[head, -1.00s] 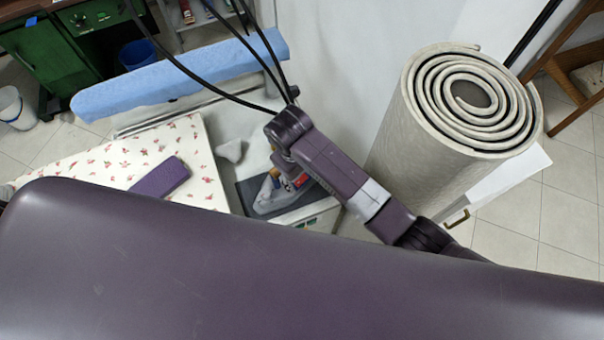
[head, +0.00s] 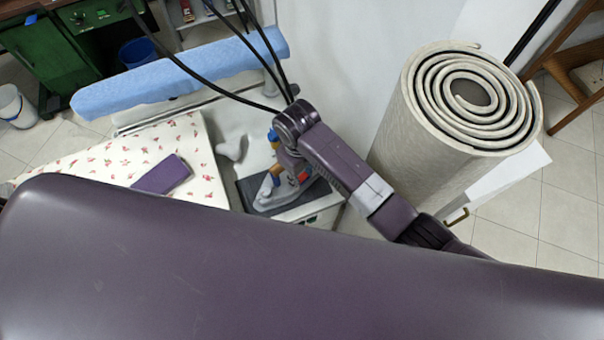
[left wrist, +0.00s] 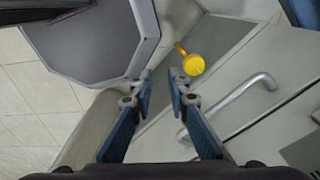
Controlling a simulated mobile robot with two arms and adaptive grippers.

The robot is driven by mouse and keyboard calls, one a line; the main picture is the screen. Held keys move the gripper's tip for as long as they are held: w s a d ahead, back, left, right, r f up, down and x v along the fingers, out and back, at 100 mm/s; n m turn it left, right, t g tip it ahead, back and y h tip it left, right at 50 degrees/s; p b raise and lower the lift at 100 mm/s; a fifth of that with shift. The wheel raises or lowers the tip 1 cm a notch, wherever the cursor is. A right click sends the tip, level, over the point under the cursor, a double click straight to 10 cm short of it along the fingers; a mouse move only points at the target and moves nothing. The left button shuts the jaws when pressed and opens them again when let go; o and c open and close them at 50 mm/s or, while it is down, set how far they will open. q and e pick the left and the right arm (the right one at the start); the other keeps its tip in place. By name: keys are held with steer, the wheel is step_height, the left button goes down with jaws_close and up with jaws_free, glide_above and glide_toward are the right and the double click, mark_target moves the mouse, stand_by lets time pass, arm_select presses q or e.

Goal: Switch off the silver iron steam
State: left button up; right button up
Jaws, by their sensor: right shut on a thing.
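The silver iron (head: 268,199) rests on a dark pad (head: 300,212) in the middle of the head view, with orange, blue and red parts around its upper side. My right gripper (head: 289,174) reaches down onto the iron from above and is shut on it. The wrist hides part of the contact, so I cannot tell exactly which part of the iron the fingers hold. In the left wrist view my left gripper (left wrist: 159,78) is open and empty, with a gap between its blue fingers. It is not visible in the head view.
A purple block (head: 162,175) lies on the flowered board (head: 95,160). A blue padded arm (head: 185,75) is behind. A large rolled mat (head: 425,130) stands right. In the left wrist view, a yellow knob (left wrist: 193,65) and a metal handle (left wrist: 235,108) are near the left fingers.

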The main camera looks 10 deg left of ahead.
mark_target(303, 179)
steer(key=shift+w, duration=0.1)
arm_select(q)
steer(key=shift+w, duration=0.5)
arm_select(e)
steer(key=o, duration=1.1)
steer(key=shift+o, duration=0.2)
steer(key=shift+r, duration=0.25)
arm_select(q)
steer(key=shift+s, duration=0.2)
arm_select(e)
step_height(303, 179, up, 12)
steer(key=shift+f, duration=0.2)
